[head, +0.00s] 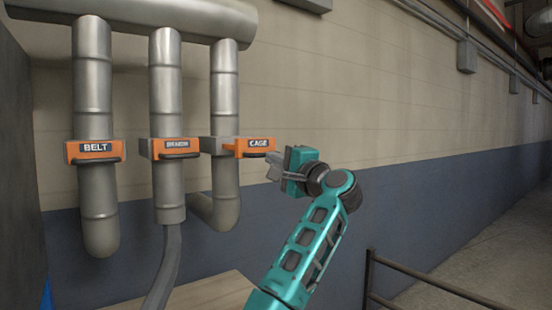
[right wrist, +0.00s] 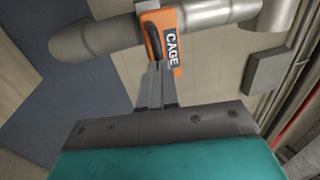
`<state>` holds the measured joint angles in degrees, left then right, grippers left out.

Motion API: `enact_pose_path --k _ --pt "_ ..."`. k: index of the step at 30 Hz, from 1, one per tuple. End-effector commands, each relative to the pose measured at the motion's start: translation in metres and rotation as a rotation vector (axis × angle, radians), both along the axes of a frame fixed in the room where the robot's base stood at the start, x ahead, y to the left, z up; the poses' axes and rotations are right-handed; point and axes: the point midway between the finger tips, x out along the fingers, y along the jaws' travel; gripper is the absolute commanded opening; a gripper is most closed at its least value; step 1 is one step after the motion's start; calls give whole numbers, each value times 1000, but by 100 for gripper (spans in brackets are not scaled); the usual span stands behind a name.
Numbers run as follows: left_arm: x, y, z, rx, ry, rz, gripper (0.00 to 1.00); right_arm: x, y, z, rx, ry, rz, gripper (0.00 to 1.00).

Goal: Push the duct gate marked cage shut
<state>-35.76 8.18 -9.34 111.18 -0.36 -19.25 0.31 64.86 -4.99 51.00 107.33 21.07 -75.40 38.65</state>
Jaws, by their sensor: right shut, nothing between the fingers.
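The duct gate marked CAGE (head: 255,147) is an orange plate with a dark handle on the rightmost of three grey vertical pipes. Its plate sticks out to the right of the pipe and its grey bracket. My right gripper (head: 272,168) is shut and empty, just right of and slightly below the plate's outer end. In the right wrist view the closed fingertips (right wrist: 157,66) point at the CAGE plate (right wrist: 163,44), overlapping its edge by the dark handle. I cannot tell whether they touch it. My left gripper is not in view.
The BELT gate (head: 95,150) sits centred across the left pipe. The middle gate (head: 172,148), its label hard to read, sits on the middle pipe, close to the CAGE gate. A dark railing (head: 370,280) stands at lower right. The wall right of my gripper is clear.

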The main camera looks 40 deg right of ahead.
Motion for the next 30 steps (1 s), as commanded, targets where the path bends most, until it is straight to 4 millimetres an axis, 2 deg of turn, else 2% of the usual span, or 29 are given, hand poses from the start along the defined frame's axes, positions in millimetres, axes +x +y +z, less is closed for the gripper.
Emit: enact_pose_path --k 11,14,24,30 --pt "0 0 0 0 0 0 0 4 0 0 1 1 1 0" --pt "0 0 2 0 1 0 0 15 -2 1 1 2 3 0" --pt "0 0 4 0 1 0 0 76 -9 0 0 2 3 0" --pt "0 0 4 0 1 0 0 92 -10 0 0 1 0 0"
